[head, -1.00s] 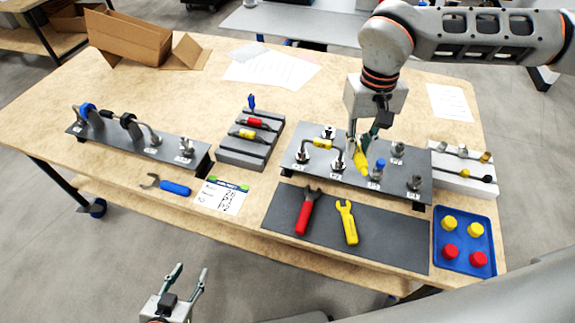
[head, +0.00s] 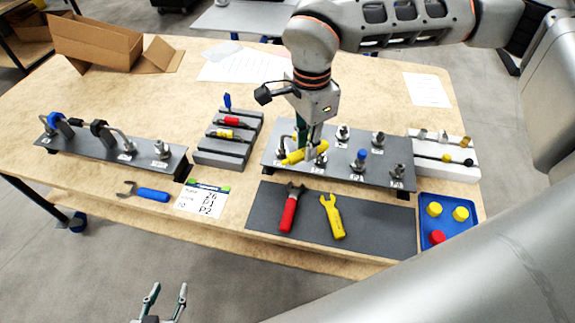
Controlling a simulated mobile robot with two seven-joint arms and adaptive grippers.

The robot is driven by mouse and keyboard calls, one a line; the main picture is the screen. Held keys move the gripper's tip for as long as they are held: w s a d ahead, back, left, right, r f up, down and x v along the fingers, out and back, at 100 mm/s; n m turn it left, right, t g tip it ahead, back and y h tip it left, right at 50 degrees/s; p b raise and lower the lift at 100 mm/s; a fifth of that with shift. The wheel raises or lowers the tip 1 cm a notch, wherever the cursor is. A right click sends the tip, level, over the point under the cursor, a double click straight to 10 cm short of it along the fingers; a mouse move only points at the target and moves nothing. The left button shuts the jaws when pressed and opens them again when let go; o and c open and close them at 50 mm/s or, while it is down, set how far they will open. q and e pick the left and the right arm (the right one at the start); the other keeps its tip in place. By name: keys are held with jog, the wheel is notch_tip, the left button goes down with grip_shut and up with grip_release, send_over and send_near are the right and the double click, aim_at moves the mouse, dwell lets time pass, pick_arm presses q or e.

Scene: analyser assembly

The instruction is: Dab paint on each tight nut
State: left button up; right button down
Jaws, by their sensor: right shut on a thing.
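My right gripper (head: 303,142) is shut on a yellow pen-like tool (head: 294,157), tilted low over the left part of the right-hand dark plate (head: 325,172). The tool lies beside the left fitting (head: 280,157) and the middle front fitting (head: 320,160); I cannot tell whether its tip touches a nut. The gripper and tool hide most of the bent tube there. Metal fittings also stand at the back (head: 343,134), back right (head: 378,139) and front right (head: 397,171); one has a blue top (head: 362,155). My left gripper (head: 165,299) is open and empty at the bottom, off the table.
The left plate (head: 90,146) bears a tube and fittings. A grey rack (head: 222,160) holds blue, red and yellow tools. Red (head: 291,210) and yellow (head: 332,215) wrenches lie on a dark mat (head: 365,222). A written card (head: 203,202), blue wrench (head: 150,194) and blue tray (head: 447,207) lie nearby.

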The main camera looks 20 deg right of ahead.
aim_at(292, 161)
jog(key=m, duration=0.2)
jog(key=a+m, duration=0.1)
jog(key=m, duration=0.3)
jog(key=shift+s+a+f+b, duration=0.2)
jog(key=shift+a+f+b, duration=0.1)
jog(key=shift+f, duration=0.1)
jog(key=m, duration=0.4)
jog(key=a+m, duration=0.1)
jog(key=shift+s+a+f+m+b, duration=0.1)
jog(key=shift+s+f+m+b, duration=0.15)
jog(key=shift+f+m+b, duration=0.15)
jog(key=m, duration=0.2)
jog(key=a+m, duration=0.1)
jog(key=m, duration=0.2)
jog(key=shift+s+a+f+m, duration=0.15)
jog(key=shift+s+f+m, duration=0.1)
jog(key=shift+s+m, duration=0.05)
jog(key=m, duration=0.2)
jog(key=a+m+b, duration=0.1)
jog(key=m, duration=0.2)
jog(key=shift+s+f, duration=0.2)
